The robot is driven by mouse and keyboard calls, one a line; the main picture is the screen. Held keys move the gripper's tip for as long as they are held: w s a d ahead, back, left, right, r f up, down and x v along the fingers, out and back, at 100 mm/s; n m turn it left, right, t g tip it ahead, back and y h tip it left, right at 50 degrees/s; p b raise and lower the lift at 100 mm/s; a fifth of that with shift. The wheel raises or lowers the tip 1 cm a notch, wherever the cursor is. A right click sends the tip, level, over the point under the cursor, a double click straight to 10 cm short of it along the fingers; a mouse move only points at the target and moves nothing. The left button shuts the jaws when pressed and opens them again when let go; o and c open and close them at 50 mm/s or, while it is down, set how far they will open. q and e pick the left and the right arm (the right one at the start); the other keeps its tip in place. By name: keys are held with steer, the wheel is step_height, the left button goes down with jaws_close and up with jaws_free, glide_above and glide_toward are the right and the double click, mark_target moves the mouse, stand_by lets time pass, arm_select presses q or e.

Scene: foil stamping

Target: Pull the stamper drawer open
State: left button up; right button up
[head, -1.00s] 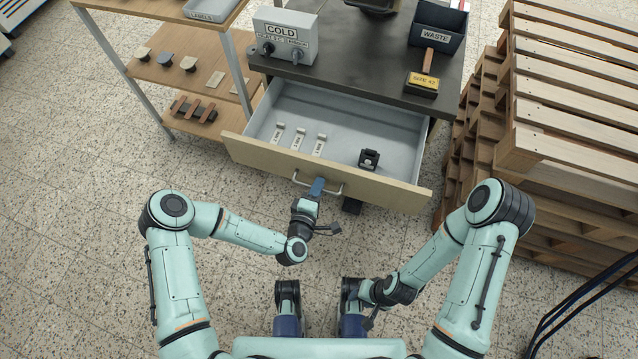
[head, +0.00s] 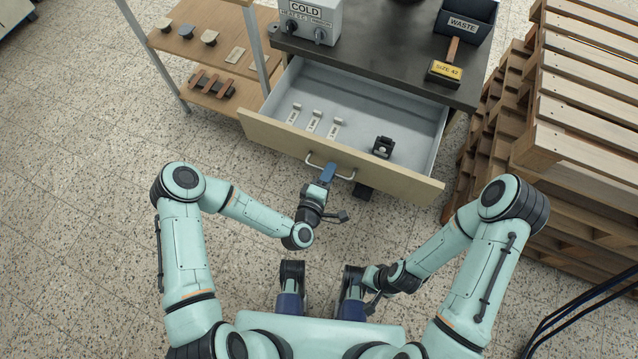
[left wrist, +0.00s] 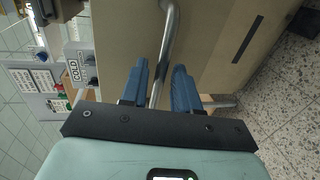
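The stamper drawer (head: 290,142) is pulled well out of the dark-topped bench, and its grey interior shows in the head view. Its curved metal handle (head: 346,177) is on the light wooden front. My left gripper (head: 328,168) is at the handle. In the left wrist view the handle bar (left wrist: 168,35) runs between the two blue fingers (left wrist: 160,75), with a little space visible on both sides, so the gripper looks open around it. My right gripper (head: 372,303) is low near my base, away from the drawer; its fingers are not clear.
The drawer holds several pale labelled pieces (head: 314,120) and a black holder (head: 383,146). On the bench are a COLD control box (head: 308,22), a WASTE bin (head: 463,25) and a stamp (head: 445,70). Wooden pallets (head: 570,140) stand right; a shelf (head: 215,55) stands left.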

arm_select(q)
steer(key=p+v, duration=0.1)
steer(key=v, duration=1.1)
steer(key=s+f+m+g+h+p, duration=0.1)
steer(key=s+f+m+g+p, duration=0.4)
steer(key=m+g, duration=0.15)
steer(key=s+a+m+g+y+p, duration=0.2)
steer(key=s+a+m+g+p, duration=0.2)
steer(key=s+g, duration=0.5)
steer(key=s+a+p, duration=0.1)
steer(key=a+p, duration=0.1)
steer(key=a, duration=0.1)
steer(key=shift+s+a, duration=0.2)
steer(key=shift+a, duration=0.05)
